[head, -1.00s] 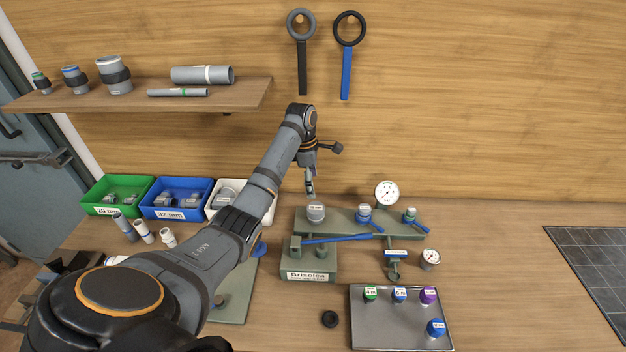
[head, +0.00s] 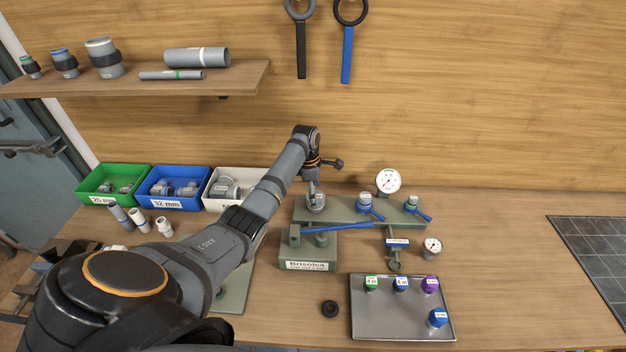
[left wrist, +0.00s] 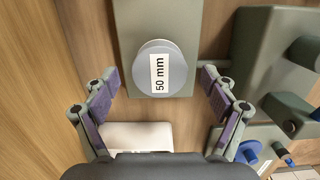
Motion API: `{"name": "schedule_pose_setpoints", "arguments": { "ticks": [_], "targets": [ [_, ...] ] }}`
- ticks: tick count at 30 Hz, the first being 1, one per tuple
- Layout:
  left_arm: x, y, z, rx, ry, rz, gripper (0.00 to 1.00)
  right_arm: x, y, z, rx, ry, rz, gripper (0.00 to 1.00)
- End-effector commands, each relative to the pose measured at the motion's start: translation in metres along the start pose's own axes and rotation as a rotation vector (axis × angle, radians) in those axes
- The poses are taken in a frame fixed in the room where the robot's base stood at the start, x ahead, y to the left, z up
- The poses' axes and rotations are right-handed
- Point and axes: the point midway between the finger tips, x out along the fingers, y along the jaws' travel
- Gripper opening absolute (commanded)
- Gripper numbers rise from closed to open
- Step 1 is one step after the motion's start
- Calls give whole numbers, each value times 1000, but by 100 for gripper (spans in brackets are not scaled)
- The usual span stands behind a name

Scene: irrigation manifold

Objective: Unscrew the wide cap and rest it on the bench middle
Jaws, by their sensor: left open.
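The wide cap (head: 316,206) is a grey round cap on the left end of the green manifold (head: 345,212). In the left wrist view the cap (left wrist: 176,75) carries a white "50 mm" label and faces the camera. My left gripper (left wrist: 159,80) is open, its two purple-padded fingers to either side of the cap with gaps between. In the head view the left gripper (head: 315,188) points down at the cap and partly hides it. My right gripper is not in view.
A blue-handled lever (head: 340,228) lies just in front of the cap. Smaller valves (head: 366,203) and a gauge (head: 388,181) stand to the right. A tray (head: 400,326) with several caps and a black ring (head: 330,309) are in front. Bare bench lies right of the tray.

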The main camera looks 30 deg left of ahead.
Motion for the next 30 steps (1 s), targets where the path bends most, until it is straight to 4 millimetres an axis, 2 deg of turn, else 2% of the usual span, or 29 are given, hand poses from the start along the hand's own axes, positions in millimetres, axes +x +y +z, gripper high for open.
{"name": "schedule_pose_setpoints", "arguments": {
  "ticks": [6, 14, 27, 28, 30],
  "targets": [
    [18, 0, 0, 0, 1, 1, 85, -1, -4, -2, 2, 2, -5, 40],
    [19, 0, 0, 0, 0, 2, 84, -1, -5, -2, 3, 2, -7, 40],
    [18, 0, 0, 0, 0, 2, 25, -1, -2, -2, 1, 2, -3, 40],
    [18, 0, 0, 0, 0, 2, 54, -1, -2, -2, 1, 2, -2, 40],
    [18, 0, 0, 0, 0, 1, 44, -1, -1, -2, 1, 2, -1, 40]
  ]
}}
